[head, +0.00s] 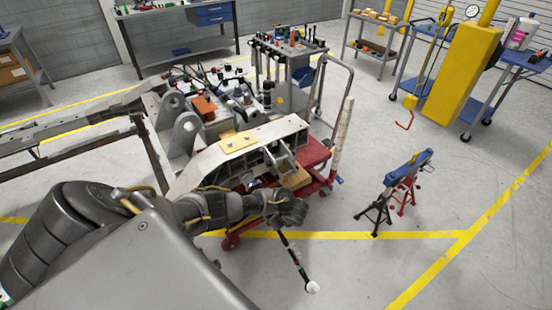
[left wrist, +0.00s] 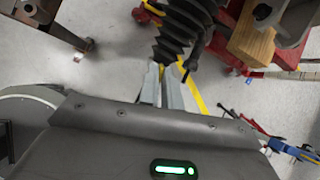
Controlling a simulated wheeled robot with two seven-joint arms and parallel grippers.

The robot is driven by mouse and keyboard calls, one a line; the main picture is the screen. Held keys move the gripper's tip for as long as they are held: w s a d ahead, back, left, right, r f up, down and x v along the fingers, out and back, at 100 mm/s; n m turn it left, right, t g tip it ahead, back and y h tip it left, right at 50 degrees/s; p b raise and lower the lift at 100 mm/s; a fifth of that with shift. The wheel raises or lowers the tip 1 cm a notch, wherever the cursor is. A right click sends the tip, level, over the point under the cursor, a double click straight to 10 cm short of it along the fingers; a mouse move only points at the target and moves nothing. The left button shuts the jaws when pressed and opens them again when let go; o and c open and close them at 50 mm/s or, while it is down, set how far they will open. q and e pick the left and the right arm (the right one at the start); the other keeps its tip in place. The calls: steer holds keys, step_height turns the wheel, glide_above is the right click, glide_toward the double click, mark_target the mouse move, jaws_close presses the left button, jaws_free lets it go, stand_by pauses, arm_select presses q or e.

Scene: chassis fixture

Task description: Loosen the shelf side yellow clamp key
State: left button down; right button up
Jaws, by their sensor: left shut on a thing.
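My left arm comes in from the left in the head view, and its wrist is beside the front corner of the chassis fixture (head: 285,130). The fingers are hard to make out there. In the left wrist view my left gripper (left wrist: 161,72) has its two grey fingers close together. A small piece of yellow, seemingly the yellow clamp key (left wrist: 161,70), shows between the tips; most of it is hidden. A black ribbed boot (left wrist: 183,28) is just beyond the fingers. A thin dark rod with a white ball end (head: 312,287) hangs below the wrist in the head view.
A wooden block (left wrist: 250,42) and red frame parts lie right of the fingers in the left wrist view. A blue-topped stand with red and black legs (head: 408,180) stands on the floor to the right. A tool cart (head: 290,75) is behind the fixture. The floor at front right is clear.

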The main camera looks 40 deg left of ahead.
arm_select(q)
steer(key=n+p, duration=0.1)
steer(key=n, duration=0.2)
steer(key=shift+r+n+g, duration=0.1)
steer(key=shift+n+g, duration=0.2)
steer(key=shift+n, duration=0.1)
steer(key=n+p, duration=0.1)
steer(key=n, duration=0.2)
steer(key=shift+n, duration=0.4)
steer(key=n+h+p, duration=0.1)
steer(key=n, duration=0.5)
steer(key=shift+g, duration=0.4)
steer(key=shift+n+p, duration=0.3)
steer(key=c, duration=1.6)
jaws_free()
steer(key=v, duration=1)
steer(key=shift+d+r, duration=0.2)
steer(key=shift+r, duration=0.1)
